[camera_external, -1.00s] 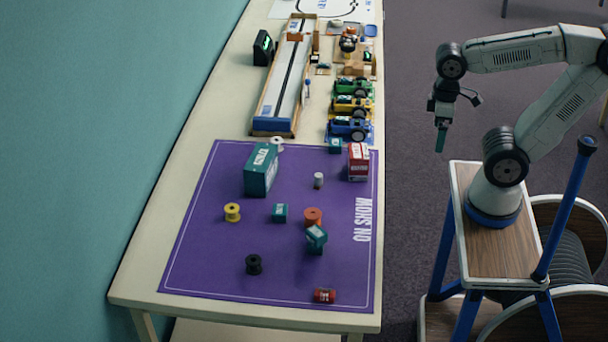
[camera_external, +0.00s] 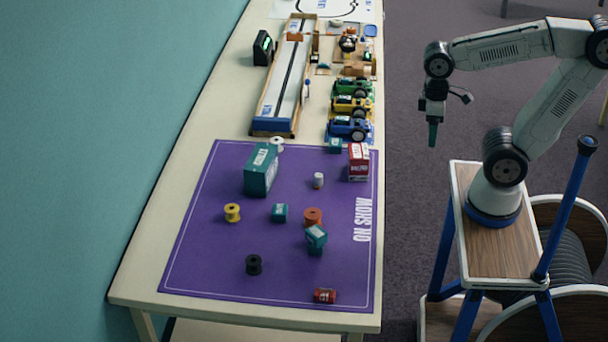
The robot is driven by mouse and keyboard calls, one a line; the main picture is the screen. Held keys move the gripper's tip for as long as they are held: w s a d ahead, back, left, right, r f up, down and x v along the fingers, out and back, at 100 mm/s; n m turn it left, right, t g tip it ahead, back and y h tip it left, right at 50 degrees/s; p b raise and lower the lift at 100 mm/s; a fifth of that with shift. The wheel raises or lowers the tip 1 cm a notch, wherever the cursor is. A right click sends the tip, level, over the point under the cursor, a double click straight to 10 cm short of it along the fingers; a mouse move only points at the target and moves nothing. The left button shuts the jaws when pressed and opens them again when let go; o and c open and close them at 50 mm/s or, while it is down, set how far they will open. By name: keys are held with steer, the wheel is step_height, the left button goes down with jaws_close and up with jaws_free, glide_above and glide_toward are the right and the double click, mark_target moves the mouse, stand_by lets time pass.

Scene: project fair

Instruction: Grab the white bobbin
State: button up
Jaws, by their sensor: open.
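The white bobbin (camera_external: 277,144) is at the back edge of the purple mat (camera_external: 200,262), partly hidden behind the tall teal box (camera_external: 260,172). My gripper (camera_external: 433,135) points down, to the right of the table and well apart from the bobbin. It is open and holds nothing that I can see; its fingers overlap from this side.
A track (camera_external: 283,85) and toy cars (camera_external: 348,128) stand behind.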

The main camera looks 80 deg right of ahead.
steer(key=w+d+f+m+g, duration=0.2)
steer(key=w+d+m, duration=0.3)
steer(key=w, duration=0.7)
steer(key=m+t, duration=0.3)
steer(key=m, duration=1.9)
glide_toward(278, 143)
steer(key=shift+y, duration=0.4)
steer(key=s+f, duration=0.2)
steer(key=f, duration=0.1)
steer(key=s+f, duration=0.1)
steer(key=f, duration=0.1)
steer(key=shift+s+a, duration=0.2)
steer(key=shift+s, duration=0.2)
steer(key=w+m, duration=0.1)
steer(key=d+r+m, duration=0.1)
steer(key=w+r+m, duration=0.1)
steer(key=shift+w+d+r+m+t+h, duration=0.1)
steer(key=shift+w+d+m+t+h, duration=0.05)
steer(key=shift+w+m+t+h, duration=0.2)
steer(key=shift+w+m, duration=0.1)
steer(key=shift+m, duration=0.55)
steer(key=shift+d+m, duration=0.1)
steer(key=shift+m, duration=0.2)
steer(key=shift+f, duration=0.35)
steer(key=f, duration=0.2)
steer(key=w+f, duration=0.1)
steer(key=f, duration=0.4)
steer(key=shift+w, duration=0.25)
steer(key=c, duration=1.1)
steer(key=shift+o, duration=0.2)
